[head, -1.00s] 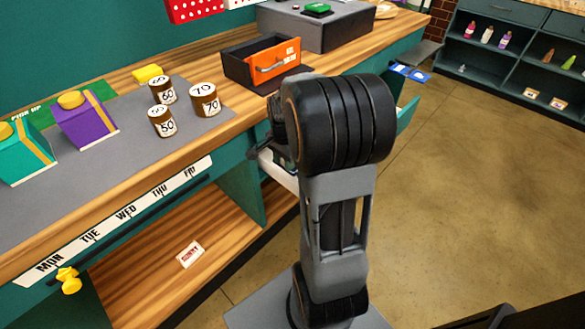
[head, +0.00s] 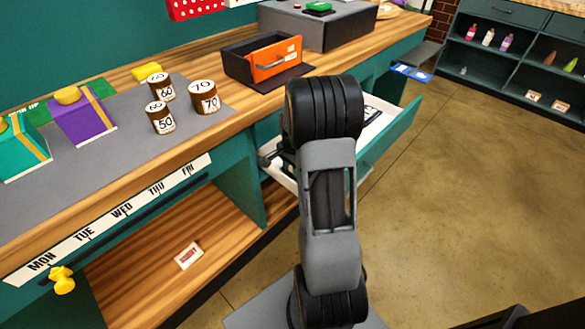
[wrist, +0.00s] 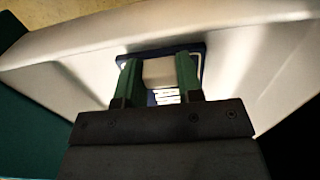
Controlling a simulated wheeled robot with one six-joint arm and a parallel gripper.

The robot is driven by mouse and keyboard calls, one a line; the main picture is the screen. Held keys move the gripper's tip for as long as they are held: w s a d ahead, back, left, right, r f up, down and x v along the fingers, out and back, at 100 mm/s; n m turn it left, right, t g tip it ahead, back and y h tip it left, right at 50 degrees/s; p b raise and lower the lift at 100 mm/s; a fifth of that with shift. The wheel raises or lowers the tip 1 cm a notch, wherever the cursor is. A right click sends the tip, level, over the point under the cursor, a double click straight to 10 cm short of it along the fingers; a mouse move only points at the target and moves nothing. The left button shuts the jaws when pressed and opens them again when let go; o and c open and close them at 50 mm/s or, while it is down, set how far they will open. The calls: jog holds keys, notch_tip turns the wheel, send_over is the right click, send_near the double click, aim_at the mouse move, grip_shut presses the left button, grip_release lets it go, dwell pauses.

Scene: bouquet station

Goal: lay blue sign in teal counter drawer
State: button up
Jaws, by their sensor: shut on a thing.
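The teal counter drawer (head: 393,137) stands open at the right part of the counter, with a pale interior. In the wrist view its pale inside (wrist: 60,70) surrounds my gripper (wrist: 158,76). The gripper's two green fingers are shut on the dark blue sign (wrist: 152,50), of which a blue edge and some white markings show between and beyond the fingers. In the head view my arm hides the fingers and the held sign. A dark-edged flat patch shows in the drawer right of my arm; I cannot tell whether it is the sign.
An orange-fronted box (head: 275,60) stands on the counter above the drawer. Several numbered tins (head: 205,97) and a purple box (head: 82,122) are further left. A blue card (head: 412,72) lies on a ledge at the right. The floor (head: 490,200) right of the drawer is clear.

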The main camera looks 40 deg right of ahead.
jog(key=shift+f, duration=0.15)
jog(key=o, duration=1)
notch_tip(320, 180, up, 12)
jog(key=p, duration=0.2)
jog(key=s+a+r+n+t, duration=0.1)
jog(key=s+a+n, duration=0.3)
jog(key=a+n, duration=0.1)
jog(key=s+a+r+n+t, duration=0.1)
jog(key=s+a+n, duration=0.3)
jog(key=a, duration=0.4)
jog(key=s+a+r+n+t, duration=0.1)
jog(key=s+a+r+n, duration=0.2)
jog(key=a+n, duration=0.3)
jog(key=shift+s+a+r+n, duration=0.15)
jog(key=shift+s+n, duration=0.25)
jog(key=shift+s, duration=0.5)
